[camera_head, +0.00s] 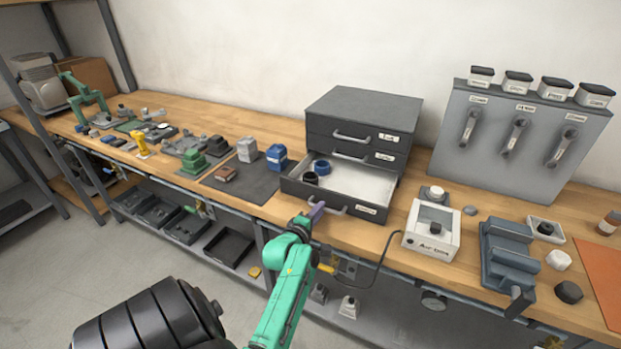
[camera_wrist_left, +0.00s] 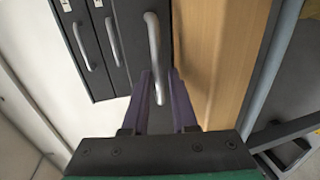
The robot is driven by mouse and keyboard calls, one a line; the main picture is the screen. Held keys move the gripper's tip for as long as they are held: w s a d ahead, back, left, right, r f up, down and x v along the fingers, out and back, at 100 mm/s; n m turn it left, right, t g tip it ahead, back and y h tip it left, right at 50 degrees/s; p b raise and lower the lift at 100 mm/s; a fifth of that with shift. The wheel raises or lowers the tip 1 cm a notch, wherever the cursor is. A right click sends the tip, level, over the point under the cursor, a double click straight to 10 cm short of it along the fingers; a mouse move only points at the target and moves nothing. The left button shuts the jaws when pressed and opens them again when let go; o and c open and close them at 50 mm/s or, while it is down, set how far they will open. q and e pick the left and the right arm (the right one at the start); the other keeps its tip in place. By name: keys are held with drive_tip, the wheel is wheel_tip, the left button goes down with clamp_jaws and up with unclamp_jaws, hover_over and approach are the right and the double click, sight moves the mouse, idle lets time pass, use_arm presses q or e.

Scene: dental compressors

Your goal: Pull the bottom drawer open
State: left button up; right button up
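The dark grey drawer cabinet (camera_head: 362,108) stands on the wooden bench in the head view. Its bottom drawer (camera_head: 372,211) is pulled well out, showing a pale interior with a black ring and a blue ring at its left end. The two drawers above are closed. My left gripper (camera_head: 316,211) is at the left part of the bottom drawer's handle (camera_head: 335,211). In the left wrist view its purple fingers (camera_wrist_left: 160,88) lie on either side of the curved handle (camera_wrist_left: 155,55), close against it. My right gripper is not in view.
A white box (camera_head: 432,228) and a blue-grey stepped block (camera_head: 508,262) stand right of the drawer. A dark mat (camera_head: 240,182) with small blocks lies to the left. A dark cable hangs near the bench's front edge, below the drawer's right side.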

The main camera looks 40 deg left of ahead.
use_arm(q)
drive_tip(key=p+v, duration=0.7)
drive_tip(key=v, duration=0.7)
drive_tip(key=shift+w, duration=0.1)
